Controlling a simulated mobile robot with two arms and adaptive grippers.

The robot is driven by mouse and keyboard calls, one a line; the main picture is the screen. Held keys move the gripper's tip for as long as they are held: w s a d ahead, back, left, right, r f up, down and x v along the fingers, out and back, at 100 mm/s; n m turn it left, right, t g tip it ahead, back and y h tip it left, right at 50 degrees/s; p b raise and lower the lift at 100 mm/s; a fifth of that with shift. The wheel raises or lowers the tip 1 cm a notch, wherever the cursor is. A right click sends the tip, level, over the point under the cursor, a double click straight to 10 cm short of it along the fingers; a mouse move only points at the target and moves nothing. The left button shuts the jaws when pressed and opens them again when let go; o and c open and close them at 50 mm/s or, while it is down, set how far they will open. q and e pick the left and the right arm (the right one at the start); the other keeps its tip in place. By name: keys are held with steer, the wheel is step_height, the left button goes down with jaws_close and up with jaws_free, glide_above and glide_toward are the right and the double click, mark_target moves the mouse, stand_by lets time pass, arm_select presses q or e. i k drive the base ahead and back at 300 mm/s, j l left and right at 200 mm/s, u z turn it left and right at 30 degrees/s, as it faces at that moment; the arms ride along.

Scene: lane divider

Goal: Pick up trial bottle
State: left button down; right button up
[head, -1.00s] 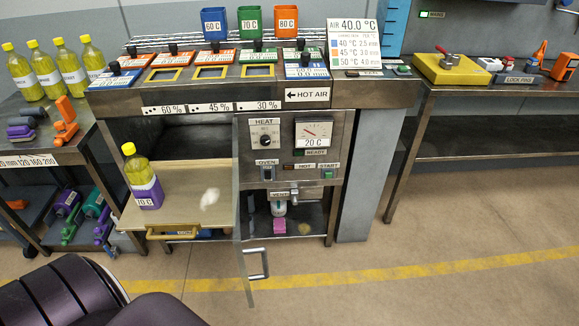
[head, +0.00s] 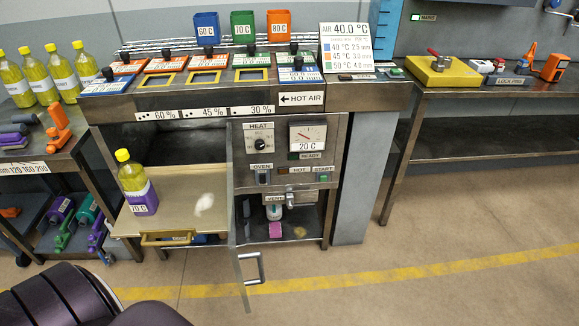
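One bottle with yellow liquid, a yellow cap and a purple 70 C band (head: 137,186) stands upright on the left part of the pulled-out oven tray (head: 180,215). Several similar yellow bottles with white labels (head: 62,79) stand in a row on the left bench. I cannot tell from the frames which of these is called the trial bottle. Neither of my grippers shows in the head view; only a dark purple part of my own body is at the lower left.
The oven door with its handle (head: 251,269) stands open, sticking out toward me right of the tray. The left bench (head: 75,154) holds orange and purple tools. A right bench (head: 480,95) carries a yellow block (head: 446,72). The floor in front is clear, with a yellow line.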

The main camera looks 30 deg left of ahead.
mark_target(131, 176)
steer(key=u, duration=2.15)
steer(key=j, duration=0.1)
